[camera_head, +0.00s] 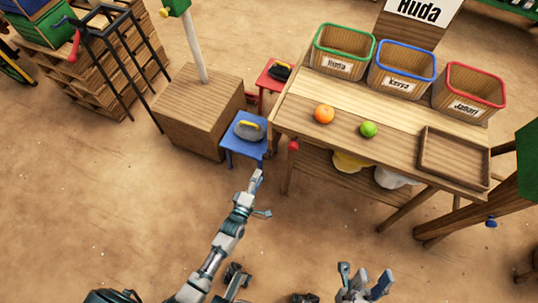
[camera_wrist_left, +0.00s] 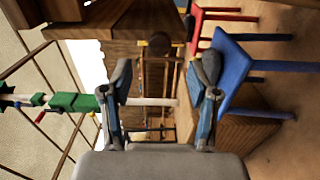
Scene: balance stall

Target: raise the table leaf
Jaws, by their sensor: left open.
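The wooden stall table (camera_head: 400,148) stands at the right, with a red knob (camera_head: 293,146) at its left front corner. I cannot clearly tell a separate leaf from the rest of the table. My left gripper (camera_head: 260,194) is open and empty, in front of the blue stool and left of the table, apart from the knob. In the left wrist view my left gripper's fingers (camera_wrist_left: 163,95) stand wide apart, with wood above and a dark round thing (camera_wrist_left: 159,44) beyond them. My right gripper (camera_head: 365,276) is low in front of the table, fingers spread and empty.
An orange (camera_head: 324,114), a green fruit (camera_head: 369,129), a brown tray (camera_head: 455,158) and green, blue and red-rimmed bins are on the table. A blue stool (camera_head: 233,145) bears a dark weight. A wooden box (camera_head: 190,115) stands behind. Floor in front is clear.

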